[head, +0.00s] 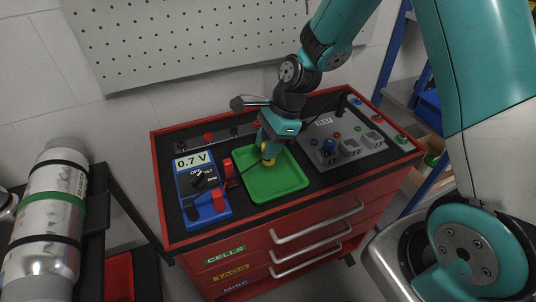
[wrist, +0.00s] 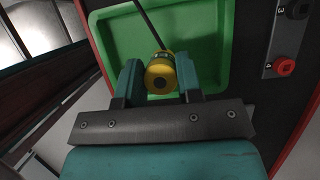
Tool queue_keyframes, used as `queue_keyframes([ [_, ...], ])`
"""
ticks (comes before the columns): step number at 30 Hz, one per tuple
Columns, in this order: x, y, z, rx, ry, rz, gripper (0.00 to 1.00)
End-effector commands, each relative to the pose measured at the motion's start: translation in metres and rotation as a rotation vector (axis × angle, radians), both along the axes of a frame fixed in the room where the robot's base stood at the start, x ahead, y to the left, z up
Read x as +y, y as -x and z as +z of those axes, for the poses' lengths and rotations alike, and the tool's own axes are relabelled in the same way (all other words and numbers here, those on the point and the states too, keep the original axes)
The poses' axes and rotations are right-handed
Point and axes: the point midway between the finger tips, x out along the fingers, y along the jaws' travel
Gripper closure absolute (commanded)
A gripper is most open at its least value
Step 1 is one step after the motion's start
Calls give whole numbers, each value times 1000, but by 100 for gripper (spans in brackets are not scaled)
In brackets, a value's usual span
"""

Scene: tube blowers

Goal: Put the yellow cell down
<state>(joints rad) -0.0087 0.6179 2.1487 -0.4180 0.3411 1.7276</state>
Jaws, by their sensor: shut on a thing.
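The yellow cell (head: 268,160) is a short yellow cylinder with a dark end, between the fingers of my gripper (head: 266,151). The cell is over the back left part of the green tray (head: 288,196), which also shows in the wrist view (wrist: 222,45). I cannot tell whether the cell touches the tray floor.
A blue meter (head: 199,186) reading 0.7 V stands left of the tray, with a red block (head: 228,168) between them. A grey test panel (head: 340,140) with sockets is to the right. A thin dark rod or lead (wrist: 150,22) lies near the cell. The tray's front is clear.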

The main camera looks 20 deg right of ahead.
Motion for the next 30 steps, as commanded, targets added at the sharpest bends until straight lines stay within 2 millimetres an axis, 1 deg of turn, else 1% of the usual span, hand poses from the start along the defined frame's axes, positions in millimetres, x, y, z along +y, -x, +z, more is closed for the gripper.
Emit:
queue_keyframes([
  [6,0,1,-31,4,0,-1,93],
  [8,0,0,-36,3,0,0,93],
  [19,-1,0,-41,0,0,-1,93],
  [20,-1,0,-41,0,0,-1,65],
  [21,-1,0,-40,0,0,0,55],
  [23,-1,0,-40,0,0,-1,42],
  [30,-1,0,-40,0,0,-1,41],
])
